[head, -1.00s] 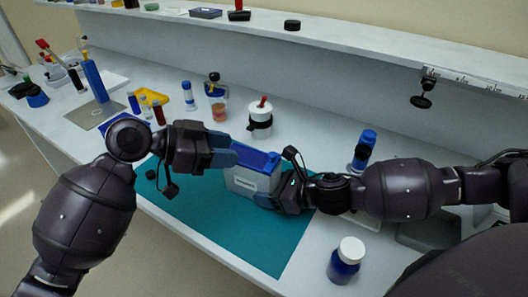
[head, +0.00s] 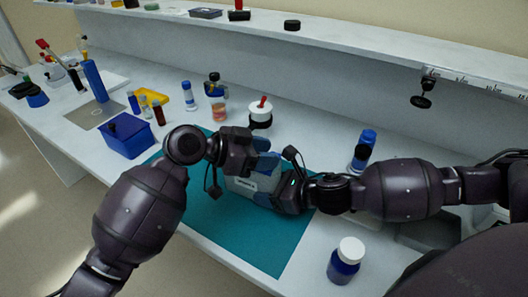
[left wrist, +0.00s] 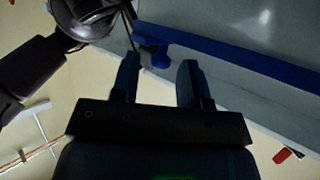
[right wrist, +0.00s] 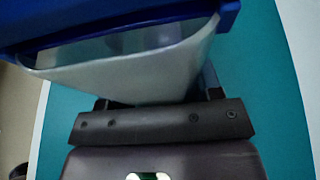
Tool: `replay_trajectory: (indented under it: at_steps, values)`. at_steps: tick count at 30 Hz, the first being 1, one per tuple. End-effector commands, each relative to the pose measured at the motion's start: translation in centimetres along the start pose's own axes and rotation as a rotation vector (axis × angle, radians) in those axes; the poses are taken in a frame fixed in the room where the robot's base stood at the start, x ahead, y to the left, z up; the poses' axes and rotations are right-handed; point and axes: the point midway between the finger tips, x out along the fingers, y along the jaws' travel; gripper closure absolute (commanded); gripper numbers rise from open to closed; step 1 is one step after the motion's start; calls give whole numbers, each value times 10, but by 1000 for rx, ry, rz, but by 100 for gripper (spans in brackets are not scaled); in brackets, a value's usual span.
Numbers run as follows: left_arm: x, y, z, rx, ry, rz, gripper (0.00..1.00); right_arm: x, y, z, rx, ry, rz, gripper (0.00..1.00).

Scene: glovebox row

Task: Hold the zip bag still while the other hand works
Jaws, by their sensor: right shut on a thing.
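The zip bag is a pale grey-white pouch (head: 240,188) with a blue band along its top, upright over the teal mat (head: 210,215). My right gripper (head: 275,196) is shut on the bag's side. In the right wrist view the bag (right wrist: 130,78) fills the space before the fingers and partly hides them. My left gripper (head: 264,153) is above the bag's top edge and covers part of it. In the left wrist view its fingers (left wrist: 158,78) are apart, with a small blue tab on the blue band (left wrist: 235,62) just beyond and between the tips.
A blue bin (head: 128,137) stands left of the mat. A white jar with a red top (head: 260,113) and a blue-capped bottle (head: 363,150) stand behind. A white-capped blue bottle (head: 344,262) stands at front right. The mat's front part is clear.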

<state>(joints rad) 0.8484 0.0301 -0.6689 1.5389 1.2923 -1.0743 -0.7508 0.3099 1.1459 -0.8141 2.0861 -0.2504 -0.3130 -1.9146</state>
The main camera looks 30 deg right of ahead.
Motion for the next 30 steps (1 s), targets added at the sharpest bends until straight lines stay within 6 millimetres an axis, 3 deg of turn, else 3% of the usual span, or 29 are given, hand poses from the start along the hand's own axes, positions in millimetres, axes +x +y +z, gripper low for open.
replay_trajectory:
  at_steps: [1, 8, 17, 27, 30]
  values:
    - [0, 0, 0, 0, 0, 0, 67, 0, 0, 0, 0, 0, 0, 64]
    - [0, 0, 0, -1, 0, 0, 100, 0, 0, 0, 0, 0, 0, 64]
    - [-6, -7, 3, -1, -1, -2, 100, 0, 0, 0, 0, 0, 0, 64]
    - [-61, -67, 26, -3, -3, -4, 100, 0, 0, 0, 0, 0, 1, 64]
    - [-70, -76, 30, -2, -2, -2, 100, 0, 0, 0, 0, 0, 1, 64]
